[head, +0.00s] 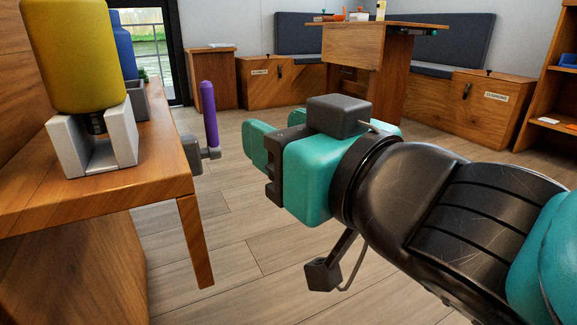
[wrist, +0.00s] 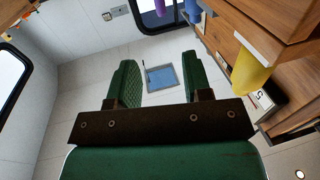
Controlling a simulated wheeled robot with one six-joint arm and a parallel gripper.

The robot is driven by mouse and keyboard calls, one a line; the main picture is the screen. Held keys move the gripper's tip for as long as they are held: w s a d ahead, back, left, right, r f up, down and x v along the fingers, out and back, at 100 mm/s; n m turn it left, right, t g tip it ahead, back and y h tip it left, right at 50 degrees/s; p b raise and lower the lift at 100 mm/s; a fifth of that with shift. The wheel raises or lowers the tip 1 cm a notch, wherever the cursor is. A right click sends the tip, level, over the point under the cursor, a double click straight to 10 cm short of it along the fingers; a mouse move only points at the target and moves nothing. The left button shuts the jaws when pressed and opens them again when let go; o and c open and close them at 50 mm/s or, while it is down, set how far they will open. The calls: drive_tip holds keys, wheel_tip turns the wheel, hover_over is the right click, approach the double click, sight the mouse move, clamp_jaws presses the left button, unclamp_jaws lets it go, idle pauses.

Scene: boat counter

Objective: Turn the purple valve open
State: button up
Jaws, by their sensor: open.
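The purple valve handle (head: 209,115) is a slim upright lever on a grey fitting (head: 192,152) at the right side of the wooden counter in the head view. A purple piece (wrist: 164,3), likely the same handle, is cut off at the top edge of the wrist view. My gripper (head: 256,142) is to the right of the handle in the head view and apart from it. In the wrist view my gripper (wrist: 160,75) has its two green fingers spread, with nothing between them.
A yellow rounded object (head: 75,55) stands in a pale bracket (head: 63,150) on the counter (head: 150,160). A table (head: 365,45) and benches are farther back. Open floor lies between.

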drive_tip(key=shift+s+d+b, duration=0.4)
drive_tip(key=shift+s+b, duration=0.05)
drive_tip(key=shift+s, duration=0.05)
